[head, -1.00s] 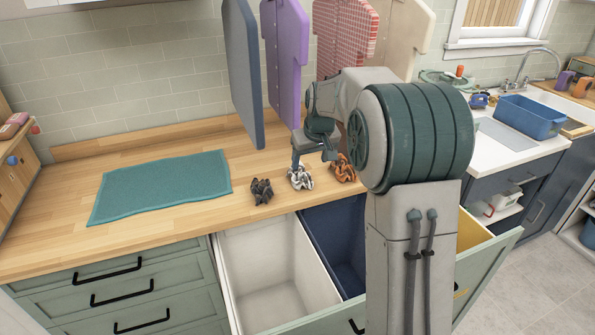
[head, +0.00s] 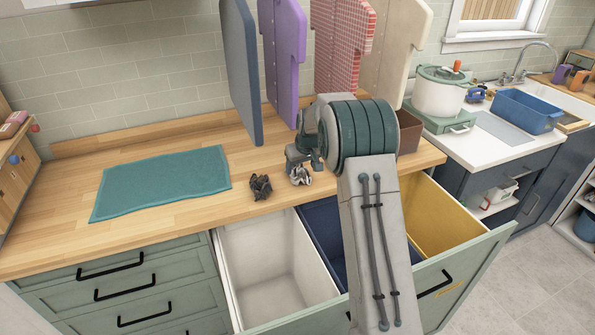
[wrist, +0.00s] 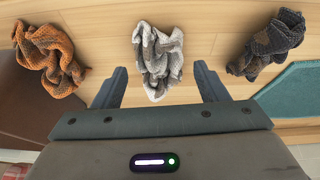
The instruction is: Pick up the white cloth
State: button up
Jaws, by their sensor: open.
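The white cloth (head: 300,175) is a crumpled whitish-grey bundle on the wooden counter, between a dark grey cloth (head: 260,187) and an orange cloth. In the wrist view the white cloth (wrist: 158,55) lies centred ahead of my gripper (wrist: 161,67). The fingers are apart, one on each side of the cloth's near part in the picture, and hold nothing. Whether they are down at its height is unclear. The orange cloth (wrist: 50,58) is at the left there and the dark grey cloth (wrist: 267,46) at the right. My arm hides the orange cloth in the head view.
A teal towel (head: 160,183) lies flat on the counter at left. Below the counter edge stands an open drawer with white (head: 270,245), navy and yellow (head: 440,215) bins. Hanging boards (head: 241,70) stand behind the cloths. A brown box (head: 410,130) is beside my arm.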

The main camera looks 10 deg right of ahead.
aim_at(299, 170)
jog(key=p+x, duration=0.1)
jog(key=x, duration=0.2)
jog(key=shift+w+a+f+p, duration=0.1)
jog(key=shift+w+f+p, duration=0.05)
jog(key=shift+w+p, duration=0.25)
jog(key=shift+w+f, duration=0.2)
jog(key=shift+f, duration=0.45)
jog(key=c, duration=0.8)
